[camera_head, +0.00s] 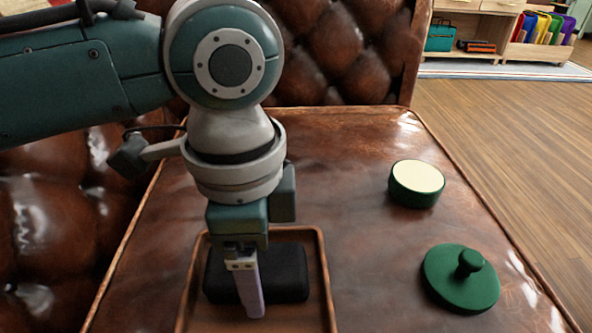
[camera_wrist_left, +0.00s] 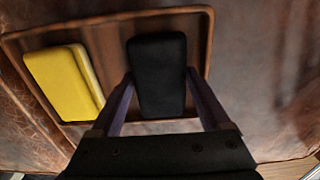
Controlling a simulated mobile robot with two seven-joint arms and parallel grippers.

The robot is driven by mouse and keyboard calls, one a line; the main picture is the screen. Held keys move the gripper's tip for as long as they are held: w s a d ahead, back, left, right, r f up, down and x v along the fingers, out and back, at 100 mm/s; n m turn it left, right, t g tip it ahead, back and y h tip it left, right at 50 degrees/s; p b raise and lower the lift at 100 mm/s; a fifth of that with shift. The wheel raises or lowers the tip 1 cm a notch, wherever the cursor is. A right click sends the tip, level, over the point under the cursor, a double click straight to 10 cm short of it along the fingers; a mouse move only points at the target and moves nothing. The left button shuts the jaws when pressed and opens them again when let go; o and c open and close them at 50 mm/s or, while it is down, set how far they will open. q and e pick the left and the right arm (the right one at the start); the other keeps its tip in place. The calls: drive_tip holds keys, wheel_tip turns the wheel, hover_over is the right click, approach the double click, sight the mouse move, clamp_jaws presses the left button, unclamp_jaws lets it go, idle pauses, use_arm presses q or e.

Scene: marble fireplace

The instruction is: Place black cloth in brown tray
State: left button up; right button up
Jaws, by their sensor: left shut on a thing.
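The black cloth (camera_head: 288,274) looks like a folded dark block and lies within the outline of the brown tray (camera_head: 322,262). Whether it rests on the tray floor or is held just above it, I cannot tell. My left gripper (camera_head: 254,312) points down over the tray and is shut on the cloth. In the left wrist view the cloth (camera_wrist_left: 158,75) sits between the two fingers of the left gripper (camera_wrist_left: 160,84), inside the rim of the tray (camera_wrist_left: 108,22). My right gripper is not in view.
A yellow block (camera_wrist_left: 65,82) lies in the tray beside the cloth in the left wrist view. A green round box with a cream top (camera_head: 417,184) and a green knobbed lid (camera_head: 461,279) are on the brown leather surface (camera_head: 350,160) to the right. Leather between them and the tray is clear.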

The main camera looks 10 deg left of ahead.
use_arm(q)
drive_tip(key=o, duration=1.2)
drive_tip(key=shift+f, duration=0.15)
drive_tip(key=shift+c, duration=0.2)
wheel_tip(320, 180, up, 12)
drive_tip(key=p, duration=0.7)
drive_tip(key=shift+r, duration=0.2)
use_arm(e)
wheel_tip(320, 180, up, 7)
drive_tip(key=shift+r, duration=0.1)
